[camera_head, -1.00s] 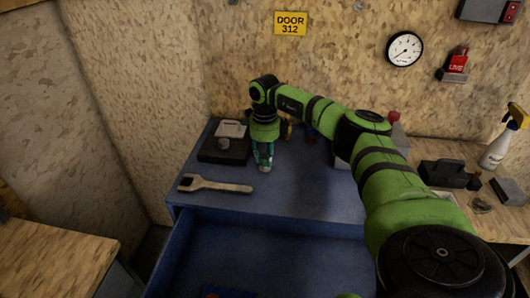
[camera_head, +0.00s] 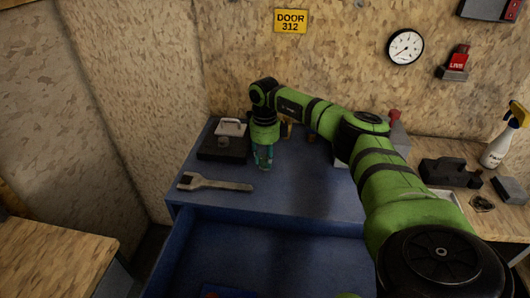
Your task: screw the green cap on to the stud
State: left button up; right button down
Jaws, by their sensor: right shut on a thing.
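My right gripper (camera_head: 264,165) points straight down over the blue worktop (camera_head: 305,190), at the end of my green and black arm. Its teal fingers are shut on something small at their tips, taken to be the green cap. The fingers hide most of it, and its outline and colour are not clear. The stud cannot be made out; the gripper may be covering it. I cannot tell whether the cap touches a stud. My left gripper is not in view.
A black block with a light handle (camera_head: 230,129) stands left of the gripper. A wrench (camera_head: 214,184) lies in front, near the edge above an open blue drawer (camera_head: 280,250). A grey box (camera_head: 398,135) stands behind my arm. A spray bottle (camera_head: 496,150) is far right.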

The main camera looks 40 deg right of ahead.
jog(key=m+p, duration=0.3)
jog(key=m, duration=0.2)
jog(key=m+p, duration=0.3)
jog(key=m, duration=0.2)
jog(key=m+p, duration=0.3)
jog(key=m, duration=0.2)
jog(key=shift+r+m, duration=0.35)
jog(key=shift+m, duration=0.05)
jog(key=m+p, duration=0.1)
jog(key=m, duration=0.1)
jog(key=shift+w+f+m, duration=0.1)
jog(key=shift+f+m, duration=0.05)
jog(key=shift+m, duration=0.15)
jog(key=shift+f+m, duration=0.15)
jog(key=shift+m, duration=0.15)
jog(key=c, duration=0.8)
grip_release()
jog(key=shift+c, duration=0.9)
